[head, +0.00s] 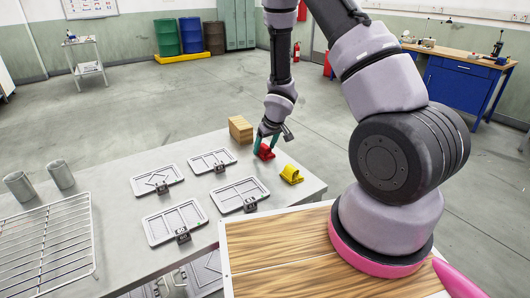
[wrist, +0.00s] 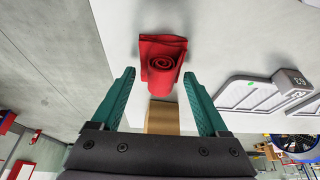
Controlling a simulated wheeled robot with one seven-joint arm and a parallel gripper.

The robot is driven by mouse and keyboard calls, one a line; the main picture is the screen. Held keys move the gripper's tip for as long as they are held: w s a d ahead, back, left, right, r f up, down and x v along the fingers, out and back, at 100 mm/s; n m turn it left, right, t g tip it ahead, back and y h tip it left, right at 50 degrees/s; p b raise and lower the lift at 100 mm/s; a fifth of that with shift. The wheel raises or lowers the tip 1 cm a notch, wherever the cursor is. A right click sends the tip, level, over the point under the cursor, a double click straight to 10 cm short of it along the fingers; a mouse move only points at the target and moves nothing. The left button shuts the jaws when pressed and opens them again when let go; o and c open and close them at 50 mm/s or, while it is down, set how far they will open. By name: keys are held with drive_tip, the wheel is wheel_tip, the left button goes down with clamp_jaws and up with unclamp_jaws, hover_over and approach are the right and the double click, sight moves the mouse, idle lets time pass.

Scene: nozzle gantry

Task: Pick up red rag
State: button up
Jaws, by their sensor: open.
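In the head view the red rag (head: 264,152) shows below the fingertips near the table's far right part. My gripper (wrist: 158,92) has two green fingers that are open, with the near part of the rag roll lined up with the gap between them. In the head view my gripper (head: 265,143) is close above the rag. I cannot tell whether any finger touches it.
A yellow rag (head: 291,174) lies to the right of the red one. A wooden block (head: 240,129) stands behind it to the left, also in the wrist view (wrist: 162,118). Several grey trays with labels (head: 238,195) lie left. A wire rack (head: 45,245) and two grey cups (head: 60,175) are farther left.

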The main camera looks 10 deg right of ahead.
sight(265, 145)
drive_tip(key=c, duration=1.1)
wheel_tip(265, 145, up, 10)
